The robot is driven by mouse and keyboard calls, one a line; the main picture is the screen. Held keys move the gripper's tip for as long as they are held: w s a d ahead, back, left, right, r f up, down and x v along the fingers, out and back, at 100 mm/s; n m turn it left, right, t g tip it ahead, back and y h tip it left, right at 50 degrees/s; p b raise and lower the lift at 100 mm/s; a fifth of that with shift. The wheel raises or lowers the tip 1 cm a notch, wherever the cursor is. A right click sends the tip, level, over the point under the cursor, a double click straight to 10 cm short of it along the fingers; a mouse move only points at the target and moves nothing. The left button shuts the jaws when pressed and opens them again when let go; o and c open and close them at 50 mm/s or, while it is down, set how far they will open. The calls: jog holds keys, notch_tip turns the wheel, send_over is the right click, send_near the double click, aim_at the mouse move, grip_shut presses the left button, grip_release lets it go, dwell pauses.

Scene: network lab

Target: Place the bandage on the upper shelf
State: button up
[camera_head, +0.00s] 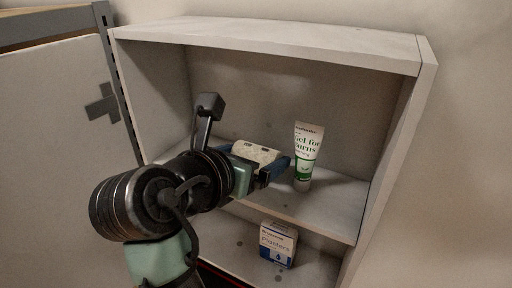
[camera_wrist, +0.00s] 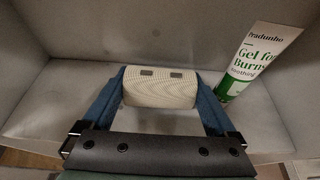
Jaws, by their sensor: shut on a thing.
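The bandage is a cream-white textured roll (camera_wrist: 160,88) with two small dark clips. It also shows in the head view (camera_head: 256,152), partly hidden behind my gripper. My gripper (camera_wrist: 162,92) has blue fingers on both sides of the roll and is shut on it. In the head view my gripper (camera_head: 262,160) reaches into the open cabinet at the upper shelf (camera_head: 335,206). The bandage is at or just above that shelf; I cannot tell whether it touches the surface.
A tube of burn gel (camera_head: 306,156) stands upright on the upper shelf, right of the bandage; the wrist view shows it close by (camera_wrist: 254,62). A plasters box (camera_head: 278,245) stands on the lower shelf. The cabinet's right wall (camera_head: 396,150) and open door (camera_head: 60,130) flank the space.

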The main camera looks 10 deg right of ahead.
jog(key=shift+w+f, duration=0.2)
jog(key=shift+w, duration=0.25)
jog(key=shift+s, duration=0.55)
jog(key=o, duration=0.9)
jog(key=shift+o, duration=0.3)
jog(key=shift+w+f, duration=0.15)
jog(key=shift+w, duration=0.15)
jog(key=shift+r, duration=0.25)
jog(key=shift+s+a+r, duration=0.15)
jog(key=shift+s+a, duration=0.05)
jog(key=shift+s, duration=0.15)
jog(key=v, duration=1.1)
jog(key=shift+s+a, duration=0.1)
jog(key=shift+s, duration=0.05)
